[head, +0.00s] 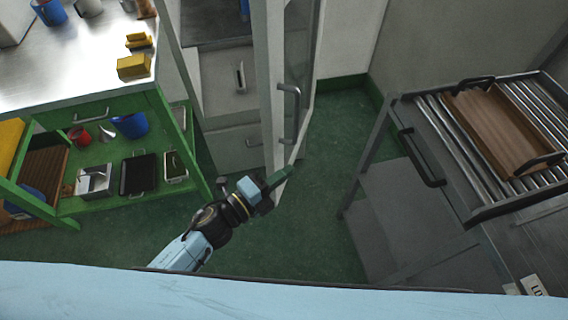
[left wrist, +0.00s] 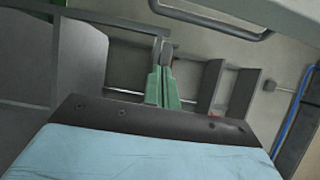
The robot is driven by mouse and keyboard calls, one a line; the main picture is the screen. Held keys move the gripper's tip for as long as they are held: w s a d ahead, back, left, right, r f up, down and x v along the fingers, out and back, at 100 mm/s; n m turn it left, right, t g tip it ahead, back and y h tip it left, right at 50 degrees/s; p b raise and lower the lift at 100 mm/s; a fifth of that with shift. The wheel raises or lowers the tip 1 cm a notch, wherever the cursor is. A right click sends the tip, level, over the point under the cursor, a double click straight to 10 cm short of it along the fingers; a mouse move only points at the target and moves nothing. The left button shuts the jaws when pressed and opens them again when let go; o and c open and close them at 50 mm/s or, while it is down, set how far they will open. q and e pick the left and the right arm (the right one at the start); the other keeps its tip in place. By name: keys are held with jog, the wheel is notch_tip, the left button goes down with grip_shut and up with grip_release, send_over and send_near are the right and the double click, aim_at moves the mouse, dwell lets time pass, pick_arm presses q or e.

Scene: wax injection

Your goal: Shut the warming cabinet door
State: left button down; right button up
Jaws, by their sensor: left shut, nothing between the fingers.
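The warming cabinet (head: 226,72) stands at the upper middle of the head view, with its interior and drawer-like fronts showing. Its tall glazed door (head: 270,75) stands open, swung out to the right of the opening. A bar handle (head: 289,112) is on the door. My left gripper (head: 284,175) has green fingers and is shut and empty. It is close to the door's lower end; I cannot tell whether it touches. In the left wrist view the fingers (left wrist: 163,82) are together, with a grey bar above them. My right gripper is out of view.
A green workbench (head: 90,105) with a steel top, yellow blocks (head: 133,65) and a lower shelf of pans and cups stands at left. A roller table (head: 455,150) with a brown tray (head: 505,130) stands at right. Green floor (head: 325,205) is clear between.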

pick_arm(q)
jog(key=b+x, duration=0.1)
jog(key=x, duration=0.8)
jog(key=a, duration=0.1)
jog(key=w+a, duration=0.1)
jog(key=a, duration=0.2)
jog(key=shift+w+f, duration=0.1)
jog(key=shift+w, duration=0.15)
